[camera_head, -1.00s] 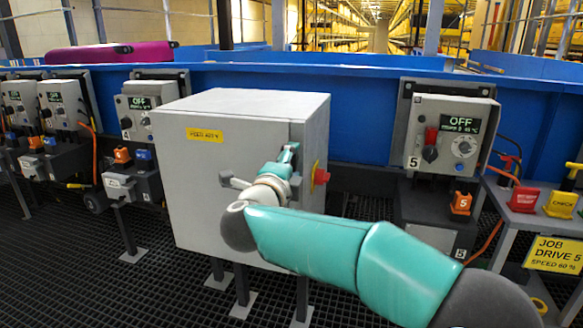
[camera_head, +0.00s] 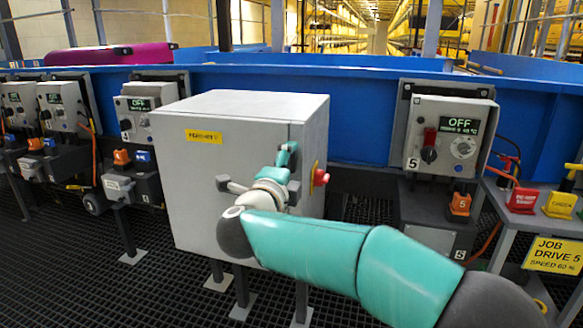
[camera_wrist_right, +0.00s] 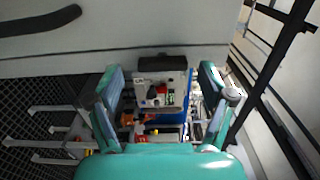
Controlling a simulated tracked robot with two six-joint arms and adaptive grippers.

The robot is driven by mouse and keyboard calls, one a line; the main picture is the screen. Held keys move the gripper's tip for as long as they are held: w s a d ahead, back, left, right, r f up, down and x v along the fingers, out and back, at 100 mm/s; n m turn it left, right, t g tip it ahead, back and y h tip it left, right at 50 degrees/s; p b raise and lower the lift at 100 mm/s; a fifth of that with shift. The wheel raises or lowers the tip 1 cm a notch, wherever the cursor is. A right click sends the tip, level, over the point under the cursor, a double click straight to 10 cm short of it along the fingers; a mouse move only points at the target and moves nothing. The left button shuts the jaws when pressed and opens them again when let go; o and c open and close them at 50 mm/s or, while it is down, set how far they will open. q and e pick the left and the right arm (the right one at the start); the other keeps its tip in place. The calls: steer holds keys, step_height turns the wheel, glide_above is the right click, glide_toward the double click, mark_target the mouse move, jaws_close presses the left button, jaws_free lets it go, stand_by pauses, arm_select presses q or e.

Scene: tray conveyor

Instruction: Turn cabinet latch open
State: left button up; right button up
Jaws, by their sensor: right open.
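The grey cabinet (camera_head: 205,165) stands in the middle of the head view, its front door facing me and a yellow label on it. My right gripper (camera_head: 284,160) is in front of the door's right part and hides the door behind it, so I cannot make out the latch there. In the wrist view the right gripper (camera_wrist_right: 163,95) has its two teal fingers apart with nothing gripped between them. A dark bar (camera_wrist_right: 40,20) shows against a pale surface at upper left; I cannot tell whether it is the latch. My left gripper is not in view.
A red button (camera_head: 320,177) sticks out from the cabinet's right side. Control box 5 (camera_head: 452,135) stands to the right, other drive boxes (camera_head: 60,105) to the left. A blue conveyor wall (camera_head: 345,100) runs behind. A small table (camera_head: 540,205) is at far right.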

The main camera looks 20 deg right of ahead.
steer(key=v, duration=1.1)
